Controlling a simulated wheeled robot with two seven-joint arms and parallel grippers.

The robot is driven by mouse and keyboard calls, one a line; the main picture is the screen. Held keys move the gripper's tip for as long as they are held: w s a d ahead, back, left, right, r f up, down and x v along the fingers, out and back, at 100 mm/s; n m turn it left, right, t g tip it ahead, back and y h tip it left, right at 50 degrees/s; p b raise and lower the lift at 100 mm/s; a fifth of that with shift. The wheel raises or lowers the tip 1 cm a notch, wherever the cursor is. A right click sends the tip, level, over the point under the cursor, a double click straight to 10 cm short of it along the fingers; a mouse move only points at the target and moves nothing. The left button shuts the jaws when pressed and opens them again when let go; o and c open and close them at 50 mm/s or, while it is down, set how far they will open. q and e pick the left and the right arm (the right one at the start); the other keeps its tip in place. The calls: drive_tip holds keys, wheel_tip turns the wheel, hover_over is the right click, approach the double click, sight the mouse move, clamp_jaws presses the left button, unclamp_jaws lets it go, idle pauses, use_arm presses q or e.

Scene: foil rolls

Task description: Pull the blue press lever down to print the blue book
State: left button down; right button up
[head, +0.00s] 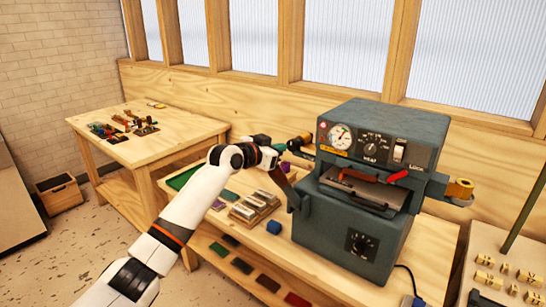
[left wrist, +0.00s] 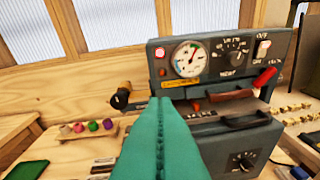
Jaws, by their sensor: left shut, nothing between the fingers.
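The blue-grey press (head: 375,150) stands on the wooden bench, with a gauge, knobs and a red handle (head: 398,174) on its front. My left gripper (head: 280,147) is shut and empty beside the slanted arm's top; contact is unclear. Its teal fingers (left wrist: 160,102) cover part of the press in the wrist view. I cannot make out a blue book.
Coloured spools (left wrist: 93,126) sit on a wooden rack. A second table (head: 150,125) with tools stands at the left. Brass pieces (head: 507,280) lie on the right bench.

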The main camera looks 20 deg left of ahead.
use_arm(q)
drive_tip(key=f, duration=0.1)
drive_tip(key=s+a+f+p, duration=0.1)
drive_tip(key=shift+f+p, duration=0.3)
drive_tip(key=shift+f, duration=0.05)
drive_tip(key=shift+s+a+f, duration=0.15)
drive_tip(key=shift+s+f, duration=0.1)
drive_tip(key=shift+f, duration=0.15)
